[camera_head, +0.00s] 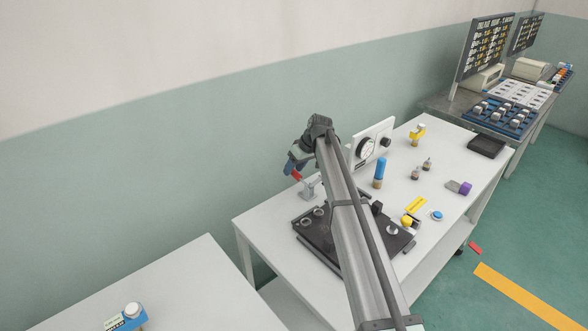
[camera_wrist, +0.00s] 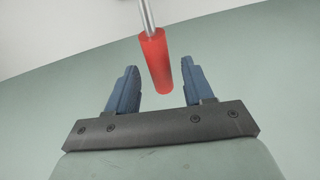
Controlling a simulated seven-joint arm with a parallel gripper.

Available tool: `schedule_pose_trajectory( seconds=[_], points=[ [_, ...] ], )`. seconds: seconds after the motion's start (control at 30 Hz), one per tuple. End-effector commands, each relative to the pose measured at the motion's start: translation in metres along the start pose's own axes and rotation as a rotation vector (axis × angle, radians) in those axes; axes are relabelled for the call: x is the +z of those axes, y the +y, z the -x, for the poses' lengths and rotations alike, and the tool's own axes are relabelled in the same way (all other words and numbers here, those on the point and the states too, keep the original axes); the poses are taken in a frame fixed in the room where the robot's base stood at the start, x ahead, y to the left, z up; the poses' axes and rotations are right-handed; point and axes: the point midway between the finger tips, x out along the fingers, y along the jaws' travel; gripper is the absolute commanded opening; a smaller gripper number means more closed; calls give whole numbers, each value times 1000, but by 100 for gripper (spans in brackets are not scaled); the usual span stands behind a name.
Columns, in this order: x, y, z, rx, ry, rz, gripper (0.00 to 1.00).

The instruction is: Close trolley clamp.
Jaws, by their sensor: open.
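The trolley clamp (camera_head: 311,191) stands at the back left of the white table. Its red handle (camera_head: 296,175) is raised and tilted up to the left. In the wrist view the red handle (camera_wrist: 157,62) hangs on a metal rod between my two blue fingers, with a gap on both sides. My gripper (camera_wrist: 152,85) is open around the handle and does not visibly grip it. In the head view my gripper (camera_head: 291,165) is at the handle's upper end, partly hidden by my own arm.
A dark plate (camera_head: 318,241) with round fittings lies in front of the clamp. A gauge panel (camera_head: 373,143) and a blue cylinder (camera_head: 379,172) stand to the right. A yellow-topped button (camera_head: 407,221) is near the plate's right side. The wall is behind.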

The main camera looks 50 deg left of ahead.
Motion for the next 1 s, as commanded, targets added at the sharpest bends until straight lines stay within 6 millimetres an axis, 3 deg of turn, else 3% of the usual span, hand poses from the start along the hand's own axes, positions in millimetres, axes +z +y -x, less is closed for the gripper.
schedule_pose_trajectory(
  seconds=[0.4, 0.93, 1.0],
  points=[
    [0, 0, -7, 0, 0, 0, 52],
    [0, 0, -7, 0, 0, 0, 2],
    [0, 0, -7, 0, 0, 0, 0]
  ],
)
